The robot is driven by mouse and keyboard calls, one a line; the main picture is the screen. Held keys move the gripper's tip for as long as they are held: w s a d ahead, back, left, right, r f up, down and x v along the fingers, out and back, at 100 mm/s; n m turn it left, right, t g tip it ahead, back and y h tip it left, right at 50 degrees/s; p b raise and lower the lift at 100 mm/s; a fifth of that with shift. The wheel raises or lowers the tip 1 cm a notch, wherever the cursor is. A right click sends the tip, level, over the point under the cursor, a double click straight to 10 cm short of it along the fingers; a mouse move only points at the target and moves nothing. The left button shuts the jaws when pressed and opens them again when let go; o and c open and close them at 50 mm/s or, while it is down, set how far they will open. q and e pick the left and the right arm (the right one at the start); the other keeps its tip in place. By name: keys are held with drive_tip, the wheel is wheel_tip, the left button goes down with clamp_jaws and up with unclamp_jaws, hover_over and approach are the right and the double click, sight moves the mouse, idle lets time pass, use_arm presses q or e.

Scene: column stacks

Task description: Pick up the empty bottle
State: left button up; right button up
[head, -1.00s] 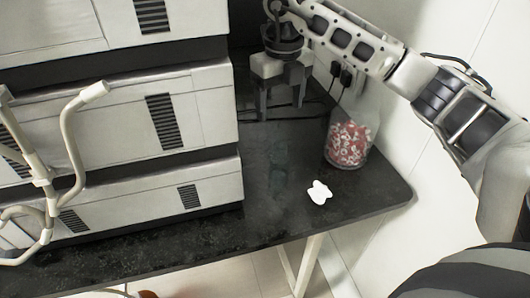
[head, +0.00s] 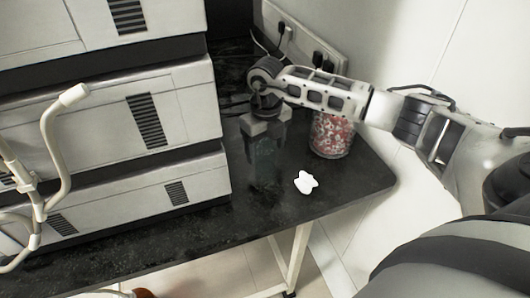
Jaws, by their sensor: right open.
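The empty bottle (head: 264,153) seems to be a faint, dark, see-through shape on the black table, beside the stacked units. Its outline is hard to make out. My right gripper (head: 266,146) points down at it with its fingers apart, and the bottle's upper part shows between or just behind the fingers. I cannot tell whether the fingers touch it. My left gripper is not in view.
A clear jar (head: 331,136) of red and white pieces stands right of the gripper, partly behind my forearm. A small white object (head: 306,182) lies in front. Stacked white units (head: 120,190) stand left. The black table (head: 355,185) ends at the front right; sockets (head: 300,40) are behind.

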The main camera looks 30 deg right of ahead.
drive_tip(key=shift+f, duration=0.45)
drive_tip(key=c, duration=1.1)
drive_tip(key=shift+c, duration=0.2)
